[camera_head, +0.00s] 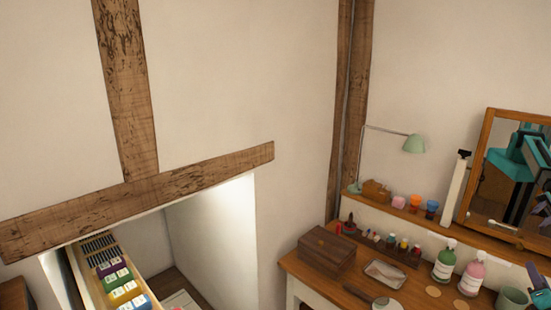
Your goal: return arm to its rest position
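A dark and teal part of my arm (540,288) shows at the lower right edge, over the right end of the desk. It is cut off by the picture edge. I cannot make out two fingertips there, nor whether my gripper is open or holds anything. The mirror (484,148) at the right reflects teal and dark parts of my body and arm, also cut off by the edge.
The desk (312,284) holds a wooden box (326,251), a tray (384,274), a green bottle (444,265), a pink bottle (472,278) and a cup (511,299). The shelf above holds a lamp (415,144) and small pots. An open drawer (91,286) holds colored packets at lower left.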

